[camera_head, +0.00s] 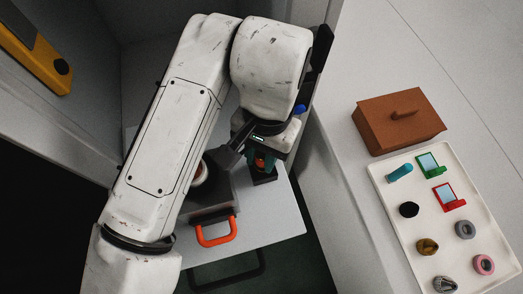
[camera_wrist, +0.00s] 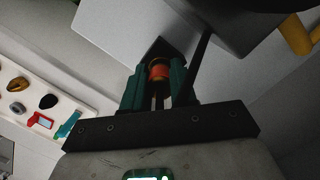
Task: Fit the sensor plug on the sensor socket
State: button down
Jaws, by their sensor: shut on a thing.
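My gripper (camera_head: 262,163) points down over the pale shelf, partly hidden by my arm. In the wrist view its green fingers (camera_wrist: 158,88) are shut on a small orange-red cylindrical piece with a brassy rim, which I take for the sensor plug (camera_wrist: 159,71). The plug also shows as an orange spot in the head view (camera_head: 260,162). A small dark block (camera_head: 265,178), perhaps the sensor socket, stands on the shelf right under the fingers. It shows behind the plug in the wrist view (camera_wrist: 157,50). Whether plug and block touch, I cannot tell.
A grey box (camera_head: 212,213) with an orange handle (camera_head: 217,232) stands close left of the gripper. The shelf (camera_head: 284,215) is bare to the right. A white tray (camera_head: 443,220) with several small parts and a brown lidded box (camera_head: 399,122) are on the right counter.

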jog(key=shift+f+b, duration=0.3)
jog(key=shift+f, duration=0.2)
dwell(0.3)
jog(key=c, duration=0.8)
grip_release()
jog(key=shift+r, duration=0.1)
jog(key=r, duration=0.3)
jog(key=w+r, duration=0.1)
jog(key=r, duration=0.6)
jog(key=shift+w+d+r, duration=0.25)
jog(key=shift+w+d, duration=0.1)
jog(key=shift+d, duration=0.05)
